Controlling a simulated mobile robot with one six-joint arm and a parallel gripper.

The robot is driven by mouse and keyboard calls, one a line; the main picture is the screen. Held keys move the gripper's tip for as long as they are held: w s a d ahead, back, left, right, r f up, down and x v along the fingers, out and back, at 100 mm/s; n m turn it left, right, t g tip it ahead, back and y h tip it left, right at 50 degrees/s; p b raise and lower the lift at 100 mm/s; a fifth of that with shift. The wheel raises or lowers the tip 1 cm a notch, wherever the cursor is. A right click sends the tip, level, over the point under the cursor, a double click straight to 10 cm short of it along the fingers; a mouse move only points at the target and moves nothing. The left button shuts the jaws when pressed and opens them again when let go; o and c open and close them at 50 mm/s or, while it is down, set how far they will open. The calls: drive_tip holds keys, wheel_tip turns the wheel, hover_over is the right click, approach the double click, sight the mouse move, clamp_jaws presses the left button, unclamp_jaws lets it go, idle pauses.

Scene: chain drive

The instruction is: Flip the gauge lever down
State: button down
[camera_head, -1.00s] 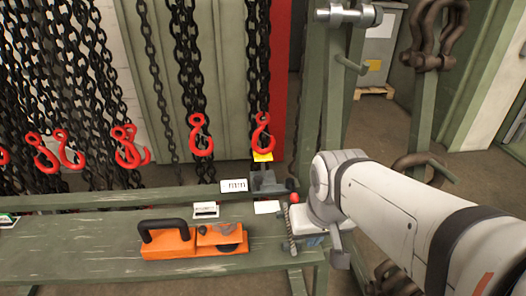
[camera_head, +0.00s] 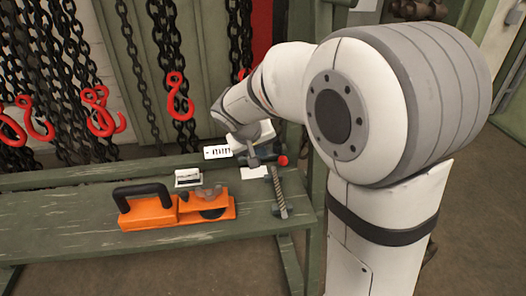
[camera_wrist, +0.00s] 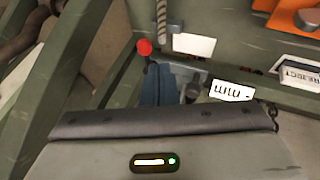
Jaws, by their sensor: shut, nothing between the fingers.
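The gauge lever shows as a red ball knob (camera_head: 283,160) at the back right of the green bench; in the wrist view the knob (camera_wrist: 144,47) is on a short dark stem. The dark grey gauge block (camera_wrist: 187,74) is beside it, partly hidden by my gripper. My gripper (camera_head: 253,160) is shut and empty, over the gauge block and left of the knob in the head view. In the wrist view the blue-grey fingers (camera_wrist: 153,84) are just below the knob; I cannot tell whether they touch the lever. Most of the lever's stem is hidden.
An orange tool (camera_head: 177,208) with a black handle sits on the bench (camera_head: 75,228). A ridged metal rod (camera_head: 279,192) lies near the knob. A white marked card (camera_head: 217,152) and a REJECT label (camera_wrist: 300,76) are close by. Chains with red hooks (camera_head: 178,97) hang behind.

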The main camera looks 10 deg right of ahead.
drive_tip(key=w+a+f, duration=0.2)
drive_tip(key=w, duration=0.1)
drive_tip(key=b, duration=0.1)
approach(273, 167)
drive_tip(key=shift+t, duration=0.3)
drive_tip(key=f, duration=0.1)
drive_tip(key=w+f, duration=0.2)
drive_tip(key=f, duration=0.1)
drive_tip(key=shift+w+a+f, duration=0.1)
drive_tip(key=shift+w+a, duration=0.15)
drive_tip(key=shift+a, duration=0.15)
drive_tip(key=d, duration=0.2)
drive_tip(key=w+d+f, duration=0.1)
drive_tip(key=d, duration=0.1)
